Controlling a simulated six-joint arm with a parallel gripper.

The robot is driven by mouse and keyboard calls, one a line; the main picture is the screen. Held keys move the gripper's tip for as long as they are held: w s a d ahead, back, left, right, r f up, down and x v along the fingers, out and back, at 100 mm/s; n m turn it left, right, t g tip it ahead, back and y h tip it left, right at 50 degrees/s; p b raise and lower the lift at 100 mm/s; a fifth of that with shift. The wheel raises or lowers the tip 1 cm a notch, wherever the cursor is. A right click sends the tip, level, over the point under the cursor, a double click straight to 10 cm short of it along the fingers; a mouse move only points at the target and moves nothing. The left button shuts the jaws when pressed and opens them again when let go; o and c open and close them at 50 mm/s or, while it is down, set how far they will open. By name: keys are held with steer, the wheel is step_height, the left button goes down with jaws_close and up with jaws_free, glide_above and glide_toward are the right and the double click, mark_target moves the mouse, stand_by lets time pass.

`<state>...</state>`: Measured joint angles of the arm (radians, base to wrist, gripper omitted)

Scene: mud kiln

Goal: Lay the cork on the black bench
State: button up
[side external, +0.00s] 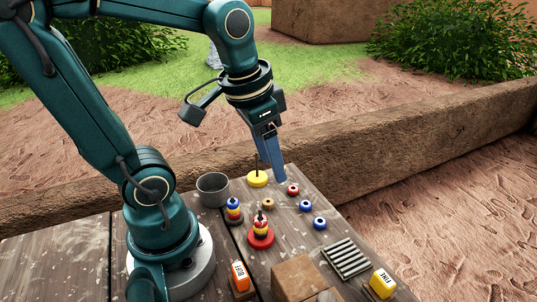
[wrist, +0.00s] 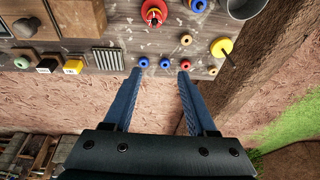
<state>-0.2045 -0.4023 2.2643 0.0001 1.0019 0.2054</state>
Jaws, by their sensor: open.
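My gripper (side external: 281,178) is open and empty, above the far right part of the wooden table. In the wrist view its two blue fingers (wrist: 160,76) reach toward two blue rings (wrist: 143,62), apart in the picture. I cannot pick out the cork with certainty. Another small tan piece (wrist: 212,70) lies by the yellow disc.
The table (side external: 75,255) also holds a grey cup (side external: 212,189), a yellow disc with a peg (side external: 257,179), ring stacks on a red base (side external: 261,237), a slatted rack (side external: 346,258), a wooden drawer box (side external: 297,275) and a yellow block (side external: 382,283). An earthen wall (side external: 390,135) runs behind.

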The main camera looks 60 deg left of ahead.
steer(key=s+d+t, duration=0.1)
steer(key=d, duration=0.1)
steer(key=s+d+t, duration=0.1)
steer(key=s+d, duration=0.1)
steer(key=shift+r+h, duration=0.15)
steer(key=shift+h, duration=0.15)
